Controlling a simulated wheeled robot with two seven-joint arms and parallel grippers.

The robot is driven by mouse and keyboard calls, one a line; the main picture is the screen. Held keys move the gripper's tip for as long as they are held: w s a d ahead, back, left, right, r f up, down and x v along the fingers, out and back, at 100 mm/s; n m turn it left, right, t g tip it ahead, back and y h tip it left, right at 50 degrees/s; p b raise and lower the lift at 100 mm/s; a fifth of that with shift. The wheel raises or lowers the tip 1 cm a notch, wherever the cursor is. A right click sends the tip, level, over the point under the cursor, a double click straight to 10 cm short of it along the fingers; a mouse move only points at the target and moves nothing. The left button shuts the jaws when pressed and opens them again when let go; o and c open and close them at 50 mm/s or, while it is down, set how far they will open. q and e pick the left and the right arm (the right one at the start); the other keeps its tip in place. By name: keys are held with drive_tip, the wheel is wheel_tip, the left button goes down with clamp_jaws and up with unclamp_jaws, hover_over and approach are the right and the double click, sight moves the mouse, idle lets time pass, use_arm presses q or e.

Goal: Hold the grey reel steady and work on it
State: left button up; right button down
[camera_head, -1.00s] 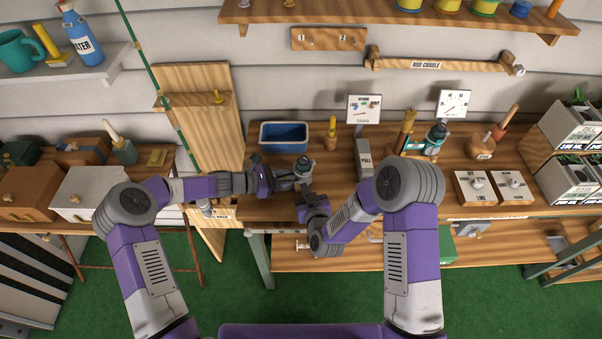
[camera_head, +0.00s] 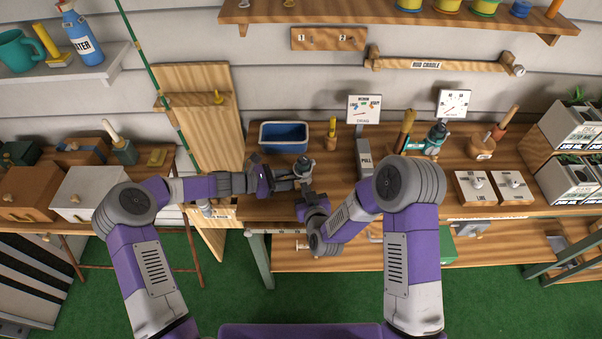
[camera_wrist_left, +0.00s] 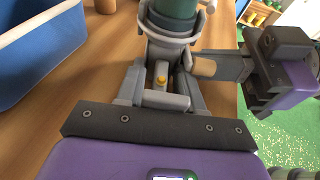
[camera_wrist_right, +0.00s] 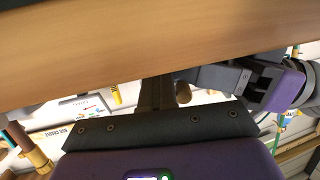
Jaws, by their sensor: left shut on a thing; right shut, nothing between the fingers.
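The grey reel (camera_head: 302,167) with a dark green spool sits at the front of the bench, right of the blue bin. My left gripper (camera_head: 286,180) reaches in from the left and is shut on it. The reel also shows in the left wrist view (camera_wrist_left: 172,45), its lower part between my left fingers. My right gripper (camera_head: 308,192) is just in front of the reel, shut and empty. In the left wrist view its fingers (camera_wrist_left: 225,66) point at the reel beside a small wooden knob (camera_wrist_left: 205,68). I cannot tell whether they touch the knob.
A blue bin (camera_head: 284,136) stands behind my left gripper. A small wooden holder with a yellow tool (camera_head: 331,136), a grey PULL post (camera_head: 363,158) and a drag dial (camera_head: 364,109) stand right of the reel. A rod cradle (camera_head: 440,65) hangs on the wall.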

sight(299, 187)
drive_tip(key=shift+s+a+r+y, duration=0.2)
drive_tip(key=shift+a+r+y, duration=0.2)
drive_tip(key=shift+a+r, duration=0.6)
drive_tip(key=shift+r, duration=0.1)
drive_tip(key=shift+d+r, duration=0.1)
drive_tip(key=shift+r, duration=0.15)
drive_tip(key=shift+w+d+r, duration=0.1)
drive_tip(key=shift+r, duration=0.15)
idle(0.5)
drive_tip(key=shift+f, duration=0.3)
drive_tip(key=shift+s+f, duration=0.1)
drive_tip(key=shift+s, duration=0.25)
drive_tip(key=shift+s+d+f, duration=0.1)
drive_tip(key=shift+s+d, duration=0.1)
drive_tip(key=shift+s, duration=0.85)
drive_tip(key=shift+s+d+f, duration=0.1)
drive_tip(key=shift+s+d, duration=0.1)
drive_tip(key=shift+s, duration=0.85)
drive_tip(key=shift+s+d, duration=0.45)
drive_tip(key=shift+s, duration=0.1)
